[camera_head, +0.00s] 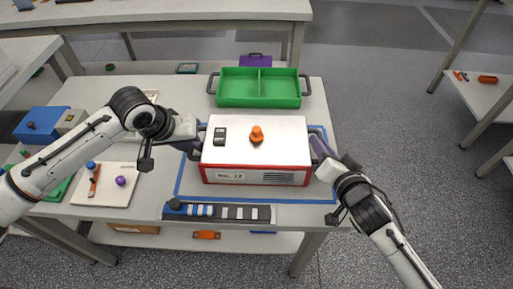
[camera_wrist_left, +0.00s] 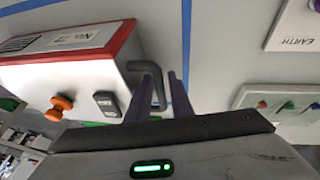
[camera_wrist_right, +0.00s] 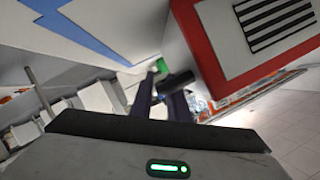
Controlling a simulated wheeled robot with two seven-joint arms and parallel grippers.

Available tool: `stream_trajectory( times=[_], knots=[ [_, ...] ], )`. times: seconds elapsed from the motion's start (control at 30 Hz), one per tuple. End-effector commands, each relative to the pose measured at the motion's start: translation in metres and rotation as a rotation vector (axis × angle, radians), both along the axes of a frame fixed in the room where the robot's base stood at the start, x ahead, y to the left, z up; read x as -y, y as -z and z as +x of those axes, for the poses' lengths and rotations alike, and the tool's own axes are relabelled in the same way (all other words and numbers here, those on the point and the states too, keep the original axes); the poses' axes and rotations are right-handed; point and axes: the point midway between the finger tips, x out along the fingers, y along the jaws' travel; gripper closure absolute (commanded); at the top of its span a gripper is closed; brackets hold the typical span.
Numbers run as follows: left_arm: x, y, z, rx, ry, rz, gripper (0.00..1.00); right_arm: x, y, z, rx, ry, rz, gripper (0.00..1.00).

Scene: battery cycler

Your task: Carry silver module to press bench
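The silver module (camera_head: 255,140), a box with a pale top, red trim and a "No. 17" label, sits on the table inside a blue taped outline. An orange knob (camera_head: 257,134) and black switches are on its top. My left gripper (camera_head: 196,146) is at the module's left handle; in the left wrist view its fingers (camera_wrist_left: 157,92) stand apart on either side of the dark handle (camera_wrist_left: 158,82). My right gripper (camera_head: 320,155) is at the right side; in the right wrist view its fingers (camera_wrist_right: 163,98) are apart around the dark handle (camera_wrist_right: 177,80), partly hidden.
A green two-part tray (camera_head: 258,102) stands behind the module. A dark strip with blue and white blocks (camera_head: 222,212) lies in front. A pale tray (camera_head: 107,195) and a blue box (camera_head: 40,125) are at left. Another bench (camera_head: 160,12) is behind; open floor lies right.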

Motion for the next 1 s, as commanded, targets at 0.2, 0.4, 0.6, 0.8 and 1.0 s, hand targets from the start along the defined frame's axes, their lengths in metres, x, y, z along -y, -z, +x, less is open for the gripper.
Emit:
stream_trajectory(
  times=[0.2,0.4,0.6,0.8,1.0],
  knots=[
    [-0.0001,-0.0003,-0.0001,0.0,0.0,0.0,1.0,0.0001,-0.0001,-0.0003,0.0,0.0,0.0,1.0],
    [-0.0002,-0.0005,-0.0001,0.0,0.0,0.0,1.0,0.0002,-0.0001,-0.0004,0.0,0.0,0.0,1.0],
    [-0.0004,-0.0007,-0.0001,0.0,-0.001,0.0,1.0,0.0002,0.0001,-0.0004,0.0,0.0,-0.001,1.0],
    [-0.0006,-0.0008,0.0,0.0,-0.001,0.0,1.0,0.0003,0.0001,-0.0004,0.0,0.0,-0.001,1.0],
    [-0.0007,-0.0009,0.0001,0.0,-0.001,0.001,1.0,0.0004,0.0001,-0.0005,0.0,0.0,-0.001,1.0]
  ],
)
